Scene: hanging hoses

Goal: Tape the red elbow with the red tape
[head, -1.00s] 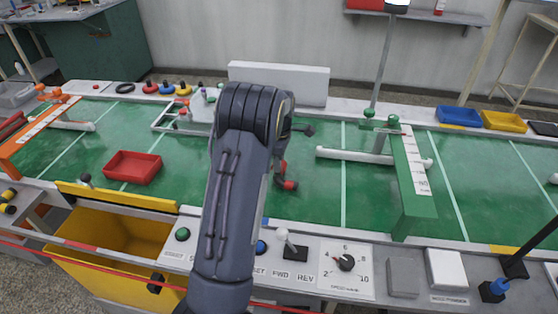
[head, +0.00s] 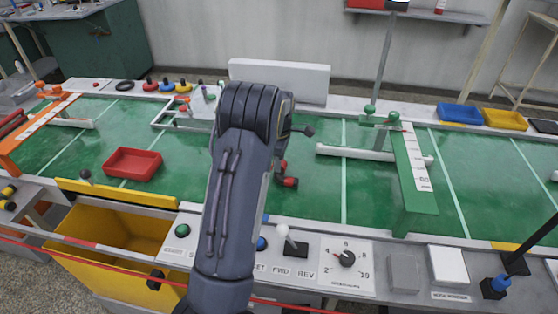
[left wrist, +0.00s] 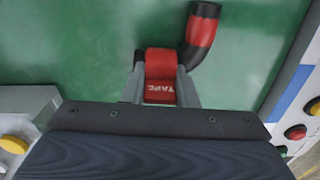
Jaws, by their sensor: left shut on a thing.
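My left gripper (left wrist: 160,78) is shut on a roll of red tape (left wrist: 160,62) marked "TAPE" in the left wrist view. The elbow (left wrist: 200,32), a bent black tube with a red band, is just right of the tape, very close; I cannot tell if they touch. In the head view a red and black piece (head: 290,182), which looks like the elbow, shows just right of my left arm. My arm hides most of the gripper and the tape there. My right gripper is not in view.
A red tray (head: 133,164) lies on the green table left of my arm. A green frame (head: 414,185) with a white pipe stands to the right. A control panel with a lever and a dial (head: 347,259) runs along the front edge.

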